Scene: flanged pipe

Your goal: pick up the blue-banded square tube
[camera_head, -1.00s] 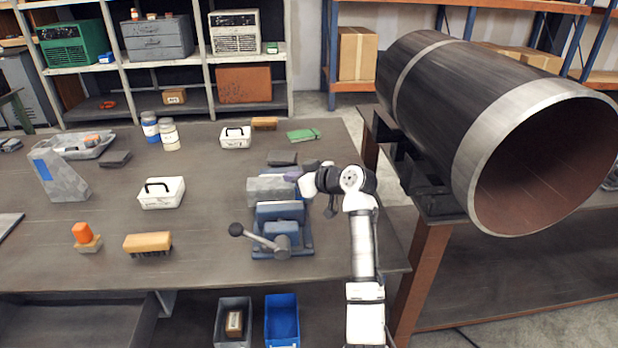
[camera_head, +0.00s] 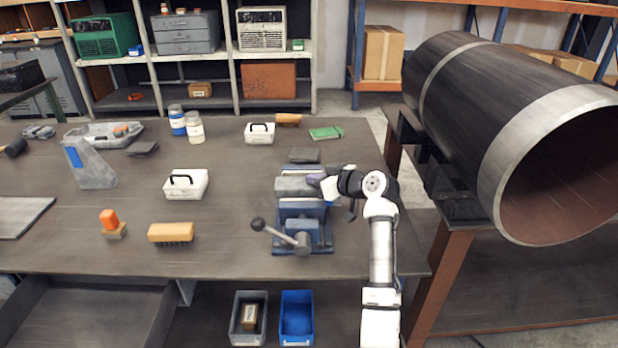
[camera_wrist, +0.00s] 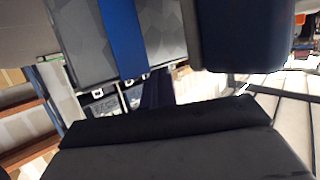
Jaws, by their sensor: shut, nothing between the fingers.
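A grey square tube (camera_head: 292,186) lies level at the vise (camera_head: 303,232), behind its blue front jaw. In the wrist view a grey mottled tube with a blue band (camera_wrist: 122,38) is close in front of the camera, beside a dark blue block (camera_wrist: 238,35) that looks like the vise jaw. My gripper (camera_head: 322,184) is at the tube's right end in the head view and hides part of it. It is shut and empty. A dark finger (camera_wrist: 165,125) fills the lower wrist view. Whether it touches the tube cannot be told.
A grey angled block with a blue patch (camera_head: 90,165) stands at the left. A white toolbox (camera_head: 186,184), a brush (camera_head: 171,233) and a dark flat block (camera_head: 304,155) are on the bench. A large pipe (camera_head: 500,120) stands right of my arm.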

